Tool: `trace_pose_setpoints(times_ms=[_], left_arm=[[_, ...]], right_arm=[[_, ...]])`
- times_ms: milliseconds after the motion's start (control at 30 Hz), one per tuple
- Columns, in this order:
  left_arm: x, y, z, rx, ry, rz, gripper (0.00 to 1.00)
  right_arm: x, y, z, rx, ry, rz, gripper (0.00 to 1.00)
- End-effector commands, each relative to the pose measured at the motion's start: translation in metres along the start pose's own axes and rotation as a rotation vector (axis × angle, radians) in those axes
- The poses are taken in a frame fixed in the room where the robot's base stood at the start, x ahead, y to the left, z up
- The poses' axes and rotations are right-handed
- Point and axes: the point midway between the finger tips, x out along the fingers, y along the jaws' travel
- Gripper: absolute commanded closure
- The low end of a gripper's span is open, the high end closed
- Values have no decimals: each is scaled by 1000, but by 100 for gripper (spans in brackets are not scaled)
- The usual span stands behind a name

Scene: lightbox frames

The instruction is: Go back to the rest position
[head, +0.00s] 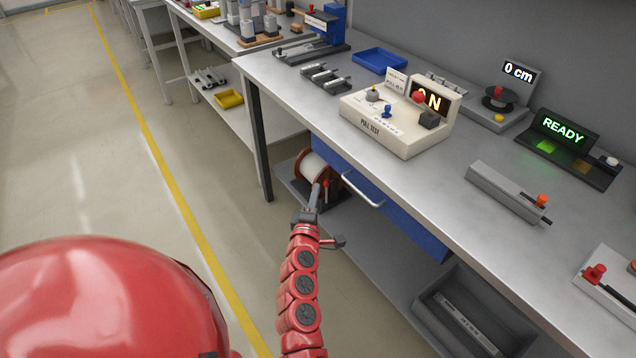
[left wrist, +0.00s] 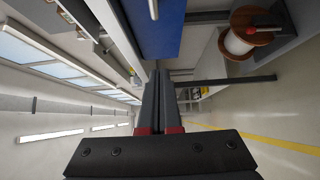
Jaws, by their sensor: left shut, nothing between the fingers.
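My left gripper (head: 315,196) is shut and empty at the end of my red arm, in front of the workbench (head: 265,72) and below its top. In the head view its tip overlaps the wire spool (head: 314,167) on the lower shelf; I cannot tell the gap. In the left wrist view the shut fingers (left wrist: 160,85) point ahead, with the spool (left wrist: 240,42) at the upper right and the blue drawer front (left wrist: 155,30) at the top. My right gripper is not in view.
The blue drawer (head: 400,210) has a protruding handle (head: 362,190) near my left gripper. The bench carries a pull test box (head: 385,135), a blue tray (head: 379,61) and a READY display (head: 562,130). A grey bin (head: 440,300) sits below. The floor at left is clear.

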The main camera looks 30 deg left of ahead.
Motion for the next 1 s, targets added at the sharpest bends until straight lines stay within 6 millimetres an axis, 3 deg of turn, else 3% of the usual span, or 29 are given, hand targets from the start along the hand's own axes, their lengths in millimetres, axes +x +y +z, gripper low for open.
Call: trace_pose_setpoints(times_ms=[367,533,633,767,900,1000], left_arm=[[-10,2,-3,32,22,5,100],[-26,16,-18,264,163,64,100],[-48,48,-27,486,289,173,100],[-91,106,-18,758,438,396,100],[-158,168,16,969,569,715,100],[-213,200,42,1035,645,951,100]], right_arm=[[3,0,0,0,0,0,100],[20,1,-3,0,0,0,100],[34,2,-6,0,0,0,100],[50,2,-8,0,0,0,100],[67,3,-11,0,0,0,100],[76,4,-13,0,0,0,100]])
